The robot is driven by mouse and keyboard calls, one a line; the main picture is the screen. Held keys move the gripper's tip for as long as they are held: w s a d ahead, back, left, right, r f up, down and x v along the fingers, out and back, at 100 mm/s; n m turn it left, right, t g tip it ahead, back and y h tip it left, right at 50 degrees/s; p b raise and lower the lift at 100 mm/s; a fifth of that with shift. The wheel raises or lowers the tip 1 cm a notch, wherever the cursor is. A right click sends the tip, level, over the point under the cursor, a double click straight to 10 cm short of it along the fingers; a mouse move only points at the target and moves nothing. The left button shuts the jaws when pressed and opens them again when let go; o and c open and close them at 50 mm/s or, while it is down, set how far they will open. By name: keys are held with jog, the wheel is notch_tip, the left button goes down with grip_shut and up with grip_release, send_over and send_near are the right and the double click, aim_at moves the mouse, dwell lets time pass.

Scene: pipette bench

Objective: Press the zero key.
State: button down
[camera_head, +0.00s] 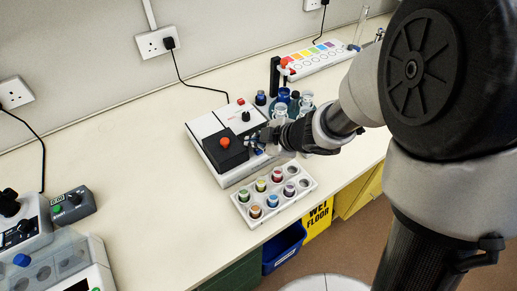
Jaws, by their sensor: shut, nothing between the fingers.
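No key marked zero can be read in the head view. A white device (200,128) with dark panels stands mid-bench, with a round orange-red button (225,142) on its near dark panel, a black knob (246,116) and a small red part at its back. My gripper (257,147) is shut and empty at the right side of this device, to the right of the orange-red button. I cannot tell whether it touches the device. The fingertips are small and partly lost against the dark panel.
A white rack (244,211) of several colour-capped vials stands in front of the device. Bottles and a colour-striped tray (318,58) stand behind my arm. A grey control box (70,206) and a clear-lidded machine (57,264) are at left. Bare bench lies between.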

aim_at(256, 151)
jog(key=shift+f+b, duration=0.3)
jog(key=shift+f, duration=0.2)
dwell(0.7)
jog(key=shift+r, duration=0.2)
jog(key=shift+r+p, duration=0.75)
jog(key=shift+p, duration=0.3)
notch_tip(256, 151, up, 6)
jog(key=p, duration=0.6)
jog(key=shift+p, duration=0.3)
